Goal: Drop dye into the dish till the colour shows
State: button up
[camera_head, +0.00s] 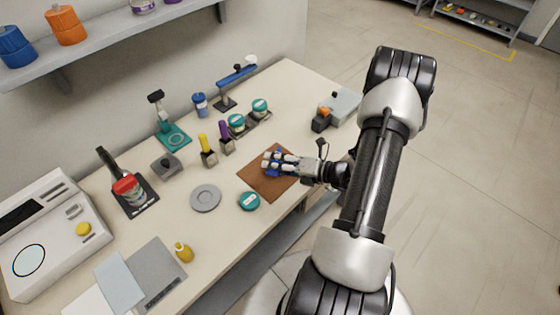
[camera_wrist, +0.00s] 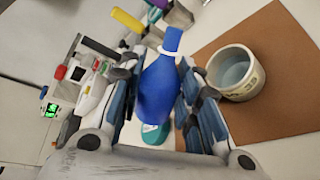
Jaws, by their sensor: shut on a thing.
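My gripper (camera_head: 272,163) is shut on a blue squeeze bottle (camera_wrist: 160,92); a little of its blue shows in the head view. In the wrist view the bottle lies between the two finger pads (camera_wrist: 179,95), its narrow nozzle pointing up the picture. A small cream dish (camera_wrist: 247,91) stands upright on the brown mat (camera_wrist: 285,85), to the right of the bottle and apart from it. The dish's inside looks pale blue-grey. In the head view my gripper is over the brown mat (camera_head: 258,187) and the dish cannot be made out. No falling drop shows.
A teal-lidded round container (camera_head: 249,201) and a grey disc (camera_head: 205,198) lie left of the mat. Yellow-handled (camera_head: 208,147) and purple-handled (camera_head: 224,135) tools stand behind it. A yellow bottle (camera_head: 184,252) is near the front edge. A grey box (camera_head: 343,105) stands at the right.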

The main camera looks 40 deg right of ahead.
jog(key=shift+f+m, duration=0.2)
jog(key=shift+m, duration=0.2)
dwell(1.2)
jog(key=shift+r+m+g+y+p, duration=0.4)
jog(key=shift+m+y+p, duration=0.15)
jog(key=shift+p, duration=0.8)
dwell(1.1)
jog(key=shift+f, duration=0.1)
dwell(0.5)
